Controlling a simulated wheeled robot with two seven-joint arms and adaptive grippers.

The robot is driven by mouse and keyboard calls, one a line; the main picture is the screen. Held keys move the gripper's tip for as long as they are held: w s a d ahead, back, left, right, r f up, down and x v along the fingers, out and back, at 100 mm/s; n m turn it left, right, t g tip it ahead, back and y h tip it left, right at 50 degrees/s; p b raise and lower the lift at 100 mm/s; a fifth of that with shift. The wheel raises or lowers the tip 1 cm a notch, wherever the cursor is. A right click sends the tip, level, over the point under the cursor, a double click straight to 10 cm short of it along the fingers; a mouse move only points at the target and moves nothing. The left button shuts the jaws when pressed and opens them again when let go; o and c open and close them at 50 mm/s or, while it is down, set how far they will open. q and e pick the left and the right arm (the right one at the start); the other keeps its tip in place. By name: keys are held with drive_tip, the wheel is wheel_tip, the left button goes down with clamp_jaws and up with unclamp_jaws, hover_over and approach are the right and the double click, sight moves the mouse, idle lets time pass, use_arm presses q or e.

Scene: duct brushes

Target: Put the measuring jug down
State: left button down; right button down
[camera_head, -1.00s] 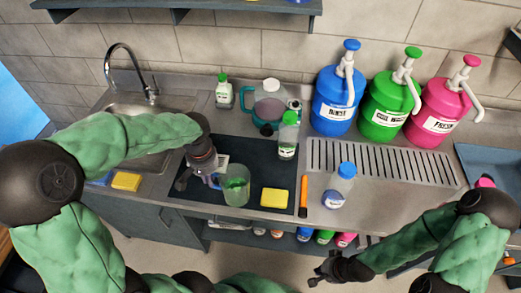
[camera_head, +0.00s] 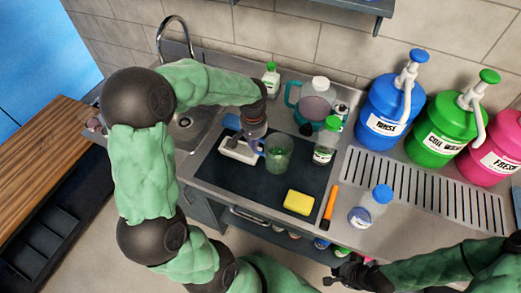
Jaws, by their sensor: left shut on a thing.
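The measuring jug (camera_head: 279,155) is a clear, green-tinted beaker and looks upright over the dark mat (camera_head: 225,177). I cannot tell whether its base touches the mat. My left gripper (camera_head: 257,146) comes in from the left and is shut on the jug's left, handle side. It partly hides the handle. My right gripper (camera_head: 336,275) is low at the front, away from the jug; its fingers are too small and dark to read.
A white block-like item (camera_head: 239,150) lies beside my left gripper. A green-capped bottle (camera_head: 325,142) stands close right of the jug. A yellow sponge (camera_head: 298,202), orange stick (camera_head: 329,207) and blue-capped bottle (camera_head: 373,208) are in front. The mat's front left is clear.

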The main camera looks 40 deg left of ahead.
use_arm(q)
drive_tip(key=shift+w+a+f+b, duration=0.1)
drive_tip(key=shift+w+f+b, duration=0.15)
drive_tip(key=shift+w+f, duration=0.65)
drive_tip(key=shift+w+d+f+b, duration=0.1)
drive_tip(key=shift+w+f+b, duration=0.2)
drive_tip(key=shift+f, duration=1.25)
drive_tip(key=shift+w+a+f+b, duration=0.1)
drive_tip(key=shift+w+f+b, duration=0.1)
drive_tip(key=shift+w+f, duration=0.75)
drive_tip(key=shift+s+f, duration=0.35)
drive_tip(key=c, duration=1.7)
unclamp_jaws()
drive_tip(key=shift+f, duration=0.15)
drive_tip(key=o, duration=0.4)
drive_tip(key=shift+r, duration=0.3)
wheel_tip(320, 180, up, 12)
drive_tip(key=shift+f+p, duration=0.1)
drive_tip(key=shift+p, duration=1.05)
